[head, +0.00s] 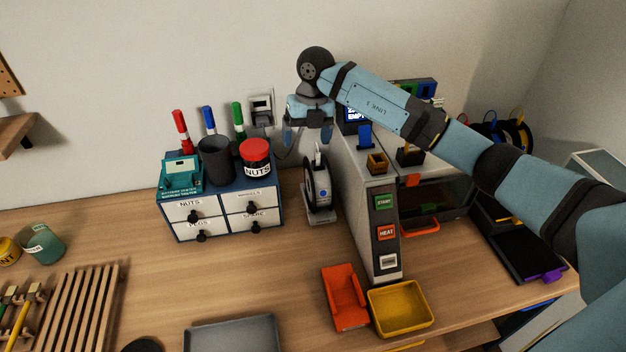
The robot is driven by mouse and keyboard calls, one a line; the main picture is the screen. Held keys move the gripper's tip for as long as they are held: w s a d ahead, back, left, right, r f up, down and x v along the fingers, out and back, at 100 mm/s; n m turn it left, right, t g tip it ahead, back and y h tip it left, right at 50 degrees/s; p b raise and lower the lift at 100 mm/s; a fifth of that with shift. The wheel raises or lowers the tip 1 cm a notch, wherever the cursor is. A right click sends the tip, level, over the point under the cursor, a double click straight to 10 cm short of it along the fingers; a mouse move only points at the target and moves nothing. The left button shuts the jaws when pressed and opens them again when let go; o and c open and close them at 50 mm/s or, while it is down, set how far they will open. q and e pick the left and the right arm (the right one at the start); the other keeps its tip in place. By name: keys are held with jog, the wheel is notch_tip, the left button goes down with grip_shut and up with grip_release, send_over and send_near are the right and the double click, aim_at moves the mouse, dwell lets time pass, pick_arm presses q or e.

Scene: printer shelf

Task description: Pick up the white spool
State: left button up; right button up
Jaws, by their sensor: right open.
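The white spool (322,187) stands upright on a small grey stand between the drawer box and the printer. Its pale side faces right and a dark rim shows at its left; a thin post rises at its top. My right gripper (308,136) points down above the spool, a little to its upper left in the head view. Its two fingers are apart with nothing between them, and it does not appear to touch the spool. My left gripper is not in view.
The printer (384,217) stands close on the spool's right. The blue drawer box (222,205) on its left carries markers, a dark cup (215,160) and a NUTS jar (255,157). An orange holder (345,298) and yellow tray (401,308) lie in front.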

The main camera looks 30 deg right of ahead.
aim_at(318, 163)
jog(key=d, duration=0.1)
jog(key=w+d+h, duration=0.1)
jog(key=d+r+m, duration=0.1)
jog(key=shift+w+d+r+h, duration=0.1)
jog(key=shift+w+d+h, duration=0.15)
jog(key=shift+h, duration=0.05)
notch_tip(318, 163, down, 7)
jog(key=shift+f+p, duration=0.15)
jog(key=shift+p, duration=0.5)
jog(key=f, duration=0.2)
jog(key=f+p, duration=0.1)
jog(key=f, duration=0.1)
jog(key=shift+s+d+f+p, duration=0.1)
jog(key=shift+d+f+p, duration=0.1)
jog(key=shift+f+p, duration=0.15)
jog(key=shift+f, duration=0.3)
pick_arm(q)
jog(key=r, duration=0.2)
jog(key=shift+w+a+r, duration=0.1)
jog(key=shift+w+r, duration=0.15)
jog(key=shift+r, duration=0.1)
pick_arm(e)
grip_shut()
jog(key=shift+r, duration=0.1)
